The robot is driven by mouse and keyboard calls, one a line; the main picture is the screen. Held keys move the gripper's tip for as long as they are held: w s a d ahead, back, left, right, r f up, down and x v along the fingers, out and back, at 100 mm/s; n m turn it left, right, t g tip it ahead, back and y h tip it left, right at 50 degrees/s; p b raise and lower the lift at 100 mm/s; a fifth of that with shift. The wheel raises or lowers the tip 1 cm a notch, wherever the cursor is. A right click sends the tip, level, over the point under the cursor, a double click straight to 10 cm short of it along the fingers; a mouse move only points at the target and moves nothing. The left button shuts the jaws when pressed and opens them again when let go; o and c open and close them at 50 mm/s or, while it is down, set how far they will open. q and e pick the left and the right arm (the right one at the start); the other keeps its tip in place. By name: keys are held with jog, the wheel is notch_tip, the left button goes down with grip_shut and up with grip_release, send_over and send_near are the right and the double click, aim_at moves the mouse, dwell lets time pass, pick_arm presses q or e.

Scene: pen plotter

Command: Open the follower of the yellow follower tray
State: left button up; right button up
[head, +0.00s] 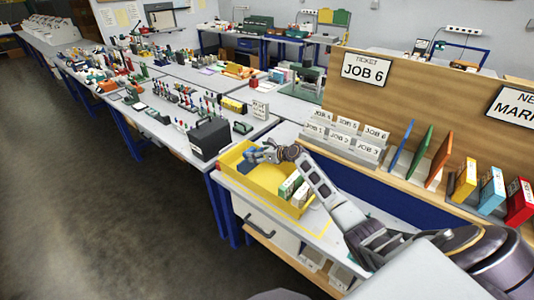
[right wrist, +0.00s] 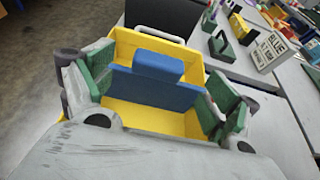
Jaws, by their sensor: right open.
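The yellow follower tray (head: 305,208) sits on the bench at the middle of the head view, and its yellow walls (right wrist: 190,66) show in the right wrist view. Its blue follower (head: 245,165) is an upright plate across the tray with a raised tab, seen clearly in the right wrist view (right wrist: 155,87). Green and white boxes (head: 291,187) stand in the near part of the tray. My right gripper (head: 262,154) is open over the tray, its green-padded fingers (right wrist: 160,92) on either side of the blue follower. I cannot tell whether they touch it. My left gripper is out of view.
A black box (head: 209,138) stands just beyond the tray. White job-ticket holders (head: 343,140) stand to the tray's right, before a wooden panel (head: 420,93). Coloured boards and boxes (head: 464,180) line the right shelf. Open floor lies left.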

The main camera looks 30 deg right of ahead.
jog(key=shift+v, duration=2.75)
